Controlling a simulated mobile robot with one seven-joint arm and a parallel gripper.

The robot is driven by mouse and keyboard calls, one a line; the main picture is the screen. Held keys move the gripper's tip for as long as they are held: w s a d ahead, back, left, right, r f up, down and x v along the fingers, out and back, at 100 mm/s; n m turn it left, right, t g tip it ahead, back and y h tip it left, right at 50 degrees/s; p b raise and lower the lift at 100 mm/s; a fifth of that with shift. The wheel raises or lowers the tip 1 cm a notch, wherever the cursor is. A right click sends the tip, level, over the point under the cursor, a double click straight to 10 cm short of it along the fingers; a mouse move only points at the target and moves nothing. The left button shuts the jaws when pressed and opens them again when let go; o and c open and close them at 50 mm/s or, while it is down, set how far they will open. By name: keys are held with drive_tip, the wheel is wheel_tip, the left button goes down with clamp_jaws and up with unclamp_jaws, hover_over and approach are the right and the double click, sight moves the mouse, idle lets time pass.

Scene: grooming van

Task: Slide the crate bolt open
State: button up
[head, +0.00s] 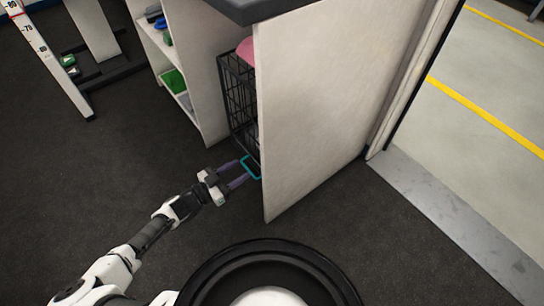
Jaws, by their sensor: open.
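The crate (236,95) is a black wire cage set in the bay under a dark countertop, partly hidden by a white side panel. A teal loop (246,160), which looks like the bolt's handle, is low at the crate's front near the panel's edge. My gripper (242,174) reaches in from the lower left with its purplish fingers open and their tips at the teal loop. I cannot tell whether the fingers touch the loop or lie around it. The rest of the bolt is too small or hidden to make out.
The white side panel (315,110) stands close to the right of my gripper. White shelves (180,85) with a green box (173,82) are left of the crate. Dark floor (120,160) is open to the left. A metal doorway sill (440,210) lies at the right.

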drive_tip(key=b+x, duration=0.1)
drive_tip(key=x, duration=1.1)
drive_tip(key=shift+b, duration=0.35)
clamp_jaws()
